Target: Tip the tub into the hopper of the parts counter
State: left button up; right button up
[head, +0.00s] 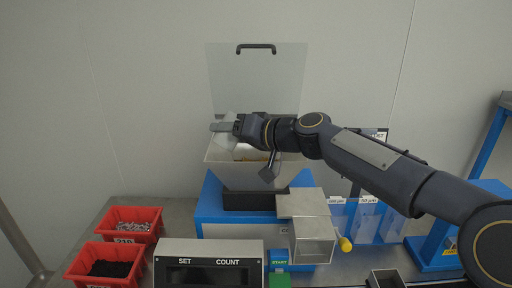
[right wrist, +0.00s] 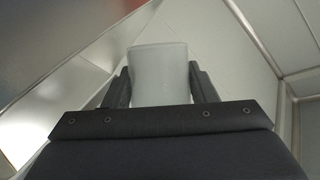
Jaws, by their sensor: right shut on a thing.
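My right gripper (head: 224,127) is over the hopper (head: 226,174) of the parts counter (head: 209,222), shut on a pale whitish tub (head: 228,118). In the right wrist view the tub (right wrist: 160,76) sits between the two fingers (right wrist: 160,88). The gripper and wrist cover much of the tub in the head view; I cannot tell its tilt or contents. The hopper is a grey, wide-mouthed funnel on the blue counter, with its clear lid (head: 257,78) standing up behind it. A pale patch shows inside the hopper, partly hidden by my wrist. My left gripper is not in view.
Red bins (head: 133,225) and (head: 106,264) stand at the left. A metal chute (head: 312,248), a yellow knob (head: 345,244) and blue pouches (head: 366,222) are right of the hopper.

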aim_at(214, 140)
jog(key=a+n+p, duration=0.1)
jog(key=p, duration=0.1)
jog(key=s+a+r+n+h+p, duration=0.1)
jog(key=shift+s+r+n+h+p, duration=0.2)
jog(key=shift+s+n+h+p, duration=0.05)
jog(key=shift+n+h+p, duration=0.1)
jog(key=shift+s+a+f+n+t+h+p, duration=0.3)
jog(key=shift+s+a+n+t+h+p, duration=0.3)
jog(key=shift+n+p, duration=0.5)
jog(key=shift+s+a+r+n+h+p, duration=0.1)
jog(key=shift+a+n+h+p, duration=0.15)
jog(key=shift+p, duration=0.6)
